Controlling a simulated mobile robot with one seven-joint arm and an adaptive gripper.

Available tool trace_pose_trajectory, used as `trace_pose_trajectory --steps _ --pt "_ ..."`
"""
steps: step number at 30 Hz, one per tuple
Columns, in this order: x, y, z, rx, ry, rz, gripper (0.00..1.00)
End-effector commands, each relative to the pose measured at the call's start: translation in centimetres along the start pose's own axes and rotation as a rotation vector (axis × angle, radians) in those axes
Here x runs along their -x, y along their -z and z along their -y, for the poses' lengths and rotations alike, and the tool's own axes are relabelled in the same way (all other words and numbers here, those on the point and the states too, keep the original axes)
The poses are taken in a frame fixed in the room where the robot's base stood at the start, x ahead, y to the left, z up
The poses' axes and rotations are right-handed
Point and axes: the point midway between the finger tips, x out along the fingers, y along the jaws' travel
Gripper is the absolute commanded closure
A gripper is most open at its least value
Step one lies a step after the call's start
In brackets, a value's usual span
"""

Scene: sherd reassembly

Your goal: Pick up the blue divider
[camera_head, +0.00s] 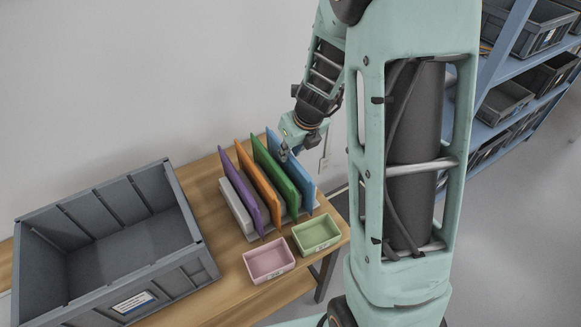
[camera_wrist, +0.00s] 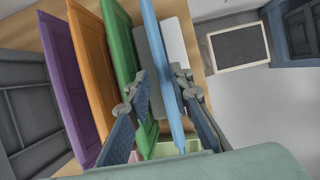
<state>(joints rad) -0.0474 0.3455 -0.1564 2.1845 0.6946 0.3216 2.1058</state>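The blue divider (camera_head: 291,167) stands upright at the right end of a row of dividers in a pale rack (camera_head: 236,209) on the wooden table. My gripper (camera_head: 285,153) is at its upper part. In the wrist view, the blue divider (camera_wrist: 162,65) runs between the two spread fingers of my gripper (camera_wrist: 160,88). The right finger is close beside it. A gap shows between the left finger and the blue face. The left finger overlaps the green divider (camera_wrist: 119,35) in the picture; I cannot tell whether they touch.
Green (camera_head: 268,168), orange (camera_head: 255,180) and purple (camera_head: 243,185) dividers stand left of the blue one. A pink tray (camera_head: 268,272) and a pale green tray (camera_head: 318,246) lie in front. A large grey crate (camera_head: 190,262) is at the left. The wall is behind.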

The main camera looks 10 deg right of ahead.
Motion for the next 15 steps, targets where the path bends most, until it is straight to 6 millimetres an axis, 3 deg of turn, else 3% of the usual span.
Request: trace_pose_trajectory --steps 15 --pt "-6.0 0.6 0.4 -0.002 0.0 0.0 0.8"
